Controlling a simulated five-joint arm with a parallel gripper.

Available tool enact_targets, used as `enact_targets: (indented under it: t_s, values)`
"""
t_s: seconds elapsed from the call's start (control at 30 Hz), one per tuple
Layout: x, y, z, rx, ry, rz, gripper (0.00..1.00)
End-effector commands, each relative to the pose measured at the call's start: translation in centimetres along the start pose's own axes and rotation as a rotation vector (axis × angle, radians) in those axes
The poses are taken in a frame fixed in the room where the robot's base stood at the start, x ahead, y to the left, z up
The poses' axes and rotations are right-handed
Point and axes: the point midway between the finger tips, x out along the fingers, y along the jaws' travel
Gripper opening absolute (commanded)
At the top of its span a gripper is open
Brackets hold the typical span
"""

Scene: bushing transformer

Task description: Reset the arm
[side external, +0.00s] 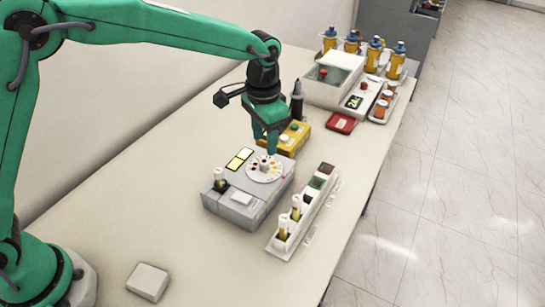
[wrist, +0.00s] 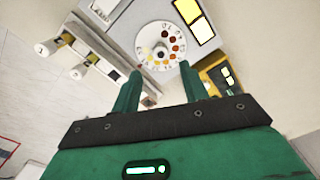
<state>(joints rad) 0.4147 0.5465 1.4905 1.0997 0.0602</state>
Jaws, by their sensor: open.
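My green arm reaches over the table from the left. My gripper (side external: 270,148) points down, just above the far end of a grey device with a round white dial (side external: 263,170) on top. In the wrist view my gripper (wrist: 159,88) has its two green fingers apart with nothing held between them. The dial (wrist: 160,42), ringed with coloured spots, shows beyond the fingertips. I cannot tell how small the gap between fingertips and dial is.
A white rack (side external: 303,210) with vials stands right of the device. A yellow box (side external: 291,137), a red tray (side external: 341,123), a white machine (side external: 333,78) and orange bottles (side external: 375,53) stand behind. A small white block (side external: 148,281) lies in front. The table's near left is mostly clear.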

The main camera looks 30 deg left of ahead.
Motion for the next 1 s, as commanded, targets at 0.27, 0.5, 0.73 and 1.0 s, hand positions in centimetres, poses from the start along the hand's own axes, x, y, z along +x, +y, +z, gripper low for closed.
enact_targets:
  t_s: [0.27,0.5,0.73,1.0]
  values:
    - [-1.2,0.0,0.0,0.001,0.0,0.0,0.44]
    - [-1.2,0.0,0.0,0.0,0.0,0.0,0.44]
    - [-2.2,-0.6,0.7,-0.014,0.014,-0.001,0.44]
    - [-5.9,-2.8,4.0,-0.071,0.075,-0.007,0.44]
